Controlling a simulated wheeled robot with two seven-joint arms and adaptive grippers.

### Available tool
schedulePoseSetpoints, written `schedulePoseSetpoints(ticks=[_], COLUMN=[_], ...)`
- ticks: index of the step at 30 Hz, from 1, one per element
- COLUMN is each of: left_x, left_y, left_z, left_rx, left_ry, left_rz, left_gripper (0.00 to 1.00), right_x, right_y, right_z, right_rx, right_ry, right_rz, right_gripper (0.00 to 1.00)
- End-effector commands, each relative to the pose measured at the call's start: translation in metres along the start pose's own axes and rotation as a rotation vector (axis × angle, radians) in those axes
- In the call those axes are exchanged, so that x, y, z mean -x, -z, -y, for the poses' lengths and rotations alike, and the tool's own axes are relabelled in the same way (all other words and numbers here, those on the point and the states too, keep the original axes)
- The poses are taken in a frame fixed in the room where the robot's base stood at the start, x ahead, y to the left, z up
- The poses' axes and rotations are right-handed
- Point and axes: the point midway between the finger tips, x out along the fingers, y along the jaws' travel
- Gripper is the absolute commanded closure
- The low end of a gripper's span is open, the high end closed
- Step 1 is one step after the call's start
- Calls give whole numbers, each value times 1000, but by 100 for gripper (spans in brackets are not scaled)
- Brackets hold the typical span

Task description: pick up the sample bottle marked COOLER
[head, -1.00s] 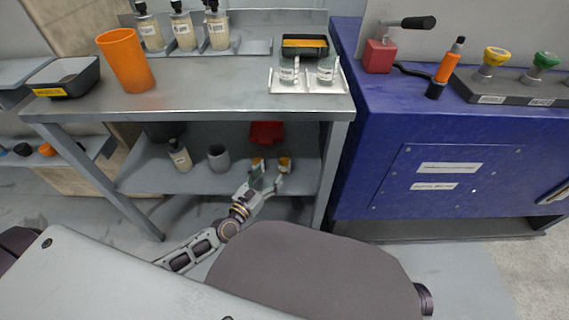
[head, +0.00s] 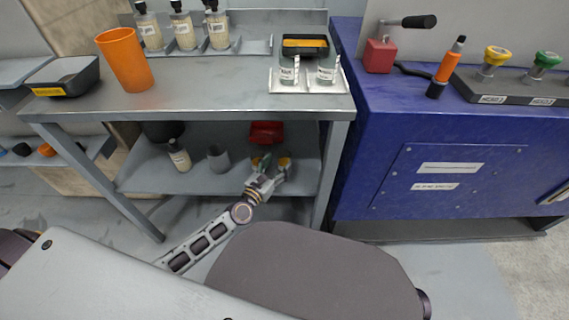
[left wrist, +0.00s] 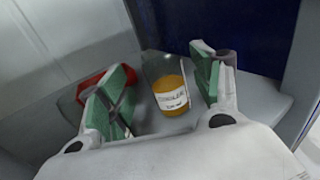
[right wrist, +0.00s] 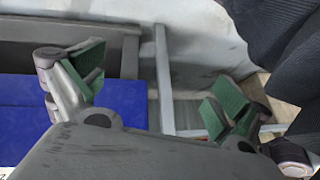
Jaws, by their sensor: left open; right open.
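The sample bottle marked COOLER (left wrist: 170,95) is in the left wrist view, clear with amber contents and a white label. It stands on the lower shelf (head: 215,185) of the grey table. My left gripper (left wrist: 160,85) is open, with the bottle between and just beyond its green-padded fingers; I cannot tell whether they touch it. In the head view my left gripper (head: 271,166) reaches onto the shelf, with amber showing beside its fingers. My right gripper (right wrist: 155,95) is open and empty in the right wrist view, away from the shelf.
A red container (head: 266,132) sits behind the gripper on the shelf. A grey cup (head: 218,159) and a pale bottle (head: 179,156) stand to its left. The table leg (head: 333,170) and blue cabinet (head: 440,150) bound the right side. The tabletop is close above.

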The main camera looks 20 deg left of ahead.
Motion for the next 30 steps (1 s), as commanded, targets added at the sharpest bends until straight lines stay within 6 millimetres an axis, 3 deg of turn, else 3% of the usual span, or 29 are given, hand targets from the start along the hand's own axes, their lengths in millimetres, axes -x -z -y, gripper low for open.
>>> schedulePoseSetpoints(ticks=[8, 17, 24, 30], left_x=[-3, -28, -47, -52], left_y=[0, -2, -2, -2], left_z=[0, 2, 2, 2], left_rx=[0, 1, 0, 0], left_ry=[-1, -1, -1, 0], left_rz=[1, 2, 1, 0], left_gripper=[35, 35, 35, 35], right_x=[1, -1, -5, -6], right_y=[5, 12, 8, -2], right_z=[0, 0, 0, 0], right_rx=[2, 4, -1, -6], right_ry=[0, 1, 5, 7], right_rz=[-9, -28, -32, -17], right_gripper=[0, 0, 0, 0])
